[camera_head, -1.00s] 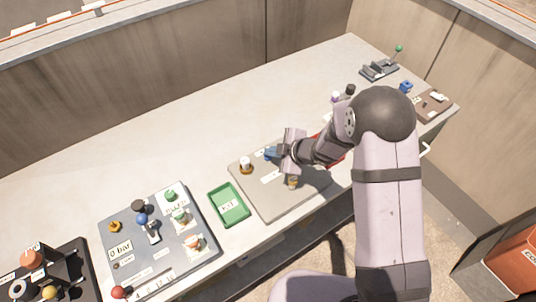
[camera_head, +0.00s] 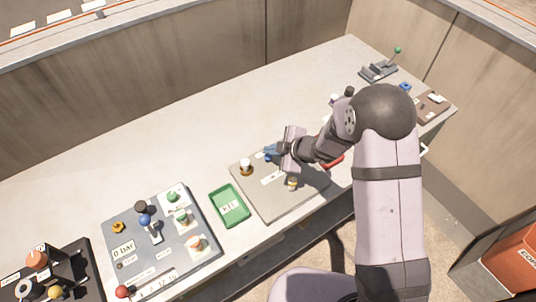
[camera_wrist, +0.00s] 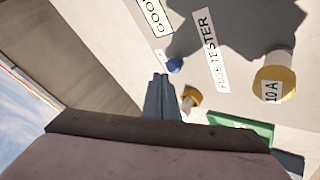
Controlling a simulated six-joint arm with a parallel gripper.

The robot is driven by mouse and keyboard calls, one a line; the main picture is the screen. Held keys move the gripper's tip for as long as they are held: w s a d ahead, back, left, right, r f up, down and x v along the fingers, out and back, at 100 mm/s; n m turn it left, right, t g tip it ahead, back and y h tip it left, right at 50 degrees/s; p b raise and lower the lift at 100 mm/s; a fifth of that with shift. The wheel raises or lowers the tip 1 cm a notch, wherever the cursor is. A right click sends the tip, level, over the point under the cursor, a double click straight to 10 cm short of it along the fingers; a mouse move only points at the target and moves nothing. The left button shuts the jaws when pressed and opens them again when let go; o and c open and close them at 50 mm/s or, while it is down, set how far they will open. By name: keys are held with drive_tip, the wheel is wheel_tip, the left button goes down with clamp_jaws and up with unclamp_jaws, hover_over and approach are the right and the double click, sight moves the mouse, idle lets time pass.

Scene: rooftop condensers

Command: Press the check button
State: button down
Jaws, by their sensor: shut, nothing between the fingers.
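The fuse tester (camera_head: 262,196) is a flat grey board near the bench's front edge, and its FUSE TESTER label (camera_wrist: 210,50) is readable in the wrist view. A small round blue button (camera_wrist: 175,65) sits on it, between that label and the GOOD label (camera_wrist: 154,15). My gripper (camera_head: 270,153) is over the back of the board. In the wrist view, its fingers (camera_wrist: 161,82) are shut and empty, with the tips just short of the button in the picture; I cannot tell whether they touch. In the head view, the gripper largely hides the button.
Amber-based fuses stand on the board: one by its left edge (camera_head: 246,168), one near the front (camera_head: 292,184), marked 10 A. A green tray (camera_head: 229,205) lies left of the board, then a grey control panel (camera_head: 190,263). The bench behind is clear.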

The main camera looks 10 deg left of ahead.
sight(271, 158)
wheel_tip(271, 158, up, 5)
drive_tip(key=p, duration=0.4)
drive_tip(key=shift+p, duration=0.35)
idle(0.8)
drive_tip(key=s+d+r+m+h+b, duration=0.1)
drive_tip(key=s+d+r+m+h, duration=0.2)
drive_tip(key=d, duration=0.5)
drive_tip(key=d+r+m+h, duration=0.1)
drive_tip(key=d+m+h, duration=0.1)
drive_tip(key=d+m, duration=0.4)
drive_tip(key=s+d+r+m+h+b, duration=0.1)
drive_tip(key=s+d+m+h, duration=0.15)
drive_tip(key=d, duration=0.65)
drive_tip(key=s+d+r+m+g, duration=0.1)
drive_tip(key=s+m, duration=0.3)
drive_tip(key=s, duration=0.5)
drive_tip(key=s+d+m+g, duration=0.2)
drive_tip(key=s+m+g, duration=0.2)
drive_tip(key=s, duration=0.6)
drive_tip(key=shift+r+m+b, duration=0.4)
drive_tip(key=shift+m, duration=0.05)
